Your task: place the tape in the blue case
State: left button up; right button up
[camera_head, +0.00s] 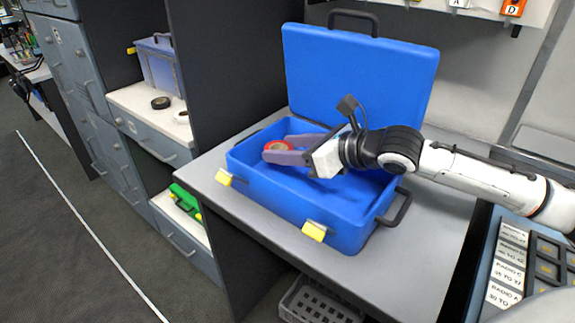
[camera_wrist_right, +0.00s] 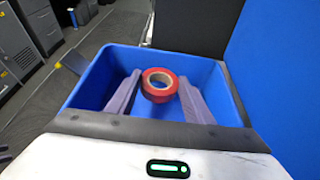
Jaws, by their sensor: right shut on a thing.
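The blue case (camera_head: 290,205) stands open on the grey counter, its lid raised at the back. My right gripper (camera_head: 278,150) reaches in from the right and is over the left part of the case. It is shut on a red roll of tape (camera_head: 272,147), held between the fingertips. In the right wrist view the tape (camera_wrist_right: 158,90) shows between the two fingers, with the blue case (camera_wrist_right: 95,75) around and below it. I cannot tell how far the tape is above the case floor. My left gripper is not in view.
The raised lid (camera_head: 355,75) stands behind my right arm. A shelf at the left holds a black roll (camera_head: 161,103), a white roll (camera_head: 182,117) and a translucent blue bin (camera_head: 160,65). A green case (camera_head: 186,200) lies lower down. A button panel (camera_head: 530,265) is at the right.

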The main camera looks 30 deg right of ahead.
aim_at(287, 173)
notch_tip(287, 173, down, 4)
jog(key=shift+r, duration=0.15)
jog(key=o, duration=1)
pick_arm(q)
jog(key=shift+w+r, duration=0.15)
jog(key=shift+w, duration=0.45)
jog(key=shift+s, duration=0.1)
